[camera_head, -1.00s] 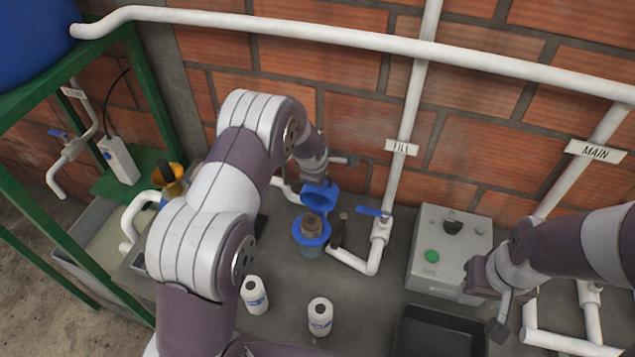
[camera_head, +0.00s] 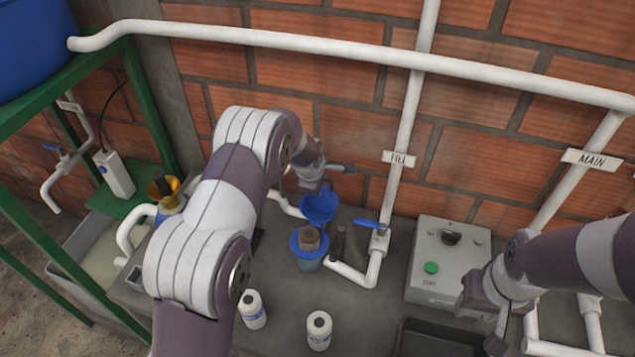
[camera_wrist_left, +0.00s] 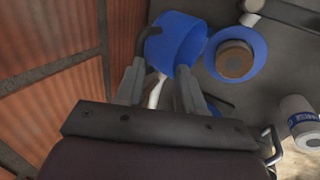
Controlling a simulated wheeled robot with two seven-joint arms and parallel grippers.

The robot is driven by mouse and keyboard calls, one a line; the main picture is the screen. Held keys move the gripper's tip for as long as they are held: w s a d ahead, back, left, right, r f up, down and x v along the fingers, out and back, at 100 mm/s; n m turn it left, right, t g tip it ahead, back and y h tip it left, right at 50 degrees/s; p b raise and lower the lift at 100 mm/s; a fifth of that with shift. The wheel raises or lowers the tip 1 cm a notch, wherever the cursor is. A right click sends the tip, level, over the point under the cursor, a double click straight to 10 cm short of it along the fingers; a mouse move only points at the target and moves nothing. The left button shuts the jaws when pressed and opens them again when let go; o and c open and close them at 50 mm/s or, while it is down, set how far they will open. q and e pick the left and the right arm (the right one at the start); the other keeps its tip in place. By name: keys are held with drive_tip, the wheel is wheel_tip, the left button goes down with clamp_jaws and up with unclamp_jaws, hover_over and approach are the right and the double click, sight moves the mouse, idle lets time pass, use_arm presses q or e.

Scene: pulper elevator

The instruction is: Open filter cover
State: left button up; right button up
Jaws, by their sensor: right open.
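The filter (camera_head: 309,258) stands on the grey counter. It has a blue rim around a round brown top, which also shows in the left wrist view (camera_wrist_left: 235,60). The blue filter cover (camera_head: 320,208) is tipped up off the filter, toward the wall, exposing the brown top. In the left wrist view the cover (camera_wrist_left: 178,42) lies just beyond the fingertips of my left gripper (camera_wrist_left: 160,82). Those fingers stand apart with a gap between them. Whether they touch the cover is unclear. My right gripper (camera_head: 484,318) is open and empty, beside the grey control box.
White pipes with a blue-handled valve (camera_head: 371,226) run close right of the filter. The control box (camera_head: 448,258) has a green button. Two white bottles (camera_head: 252,310) (camera_head: 319,330) stand in front, and a black tray (camera_head: 440,340) lies right. The brick wall is close behind.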

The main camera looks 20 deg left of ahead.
use_arm(q)
drive_tip(key=b+v, duration=0.4)
drive_tip(key=v, duration=0.8)
drive_tip(key=shift+r, duration=0.35)
drive_tip(key=shift+s, duration=0.1)
